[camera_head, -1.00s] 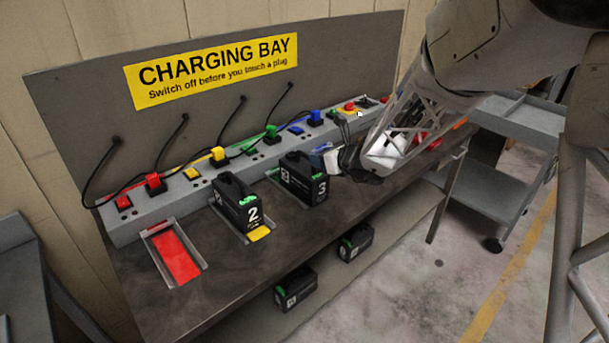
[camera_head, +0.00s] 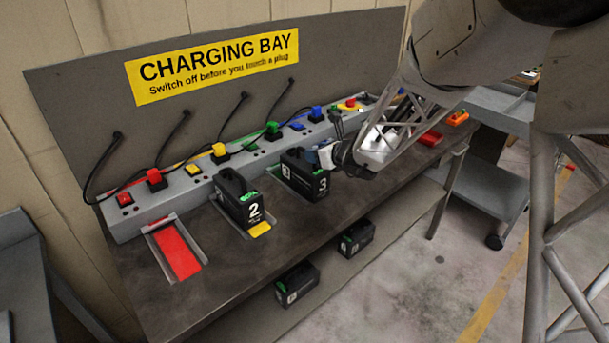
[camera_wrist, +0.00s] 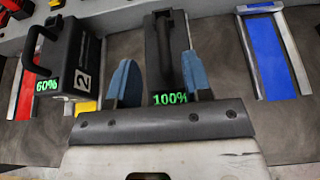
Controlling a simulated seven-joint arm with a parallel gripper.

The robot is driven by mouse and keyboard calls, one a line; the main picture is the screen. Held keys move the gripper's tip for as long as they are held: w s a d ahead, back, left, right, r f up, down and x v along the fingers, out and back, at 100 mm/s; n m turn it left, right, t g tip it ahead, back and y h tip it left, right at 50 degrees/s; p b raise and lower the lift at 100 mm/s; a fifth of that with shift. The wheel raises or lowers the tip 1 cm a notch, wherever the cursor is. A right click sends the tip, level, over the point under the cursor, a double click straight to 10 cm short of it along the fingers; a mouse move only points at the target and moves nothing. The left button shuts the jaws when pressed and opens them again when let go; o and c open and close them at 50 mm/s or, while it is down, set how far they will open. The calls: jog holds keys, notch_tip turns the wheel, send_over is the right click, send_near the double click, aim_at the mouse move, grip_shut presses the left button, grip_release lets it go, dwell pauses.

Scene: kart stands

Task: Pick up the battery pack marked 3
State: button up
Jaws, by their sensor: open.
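The battery pack marked 3 (camera_head: 304,178) is a black box with a top handle, standing upright in a bay on the bench. In the wrist view the pack (camera_wrist: 166,45) shows a green 100% readout, and its handle lies between my two blue fingers. My gripper (camera_wrist: 162,80) is open, with one finger on either side of the handle; I cannot tell whether they touch it. In the head view my gripper (camera_head: 328,152) is just right of the pack, near its top.
The battery pack marked 2 (camera_head: 239,201), reading 60%, stands close to the left. An empty red bay (camera_head: 178,254) lies further left, and an empty blue bay (camera_wrist: 270,58) lies right of pack 3. Plugs and cables line the grey strip behind. Two packs sit below the bench.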

aim_at(303, 168)
jog(key=shift+w, duration=0.1)
jog(key=shift+x, duration=2.55)
jog(key=shift+d+f, duration=0.1)
grip_shut()
jog(key=shift+w, duration=0.1)
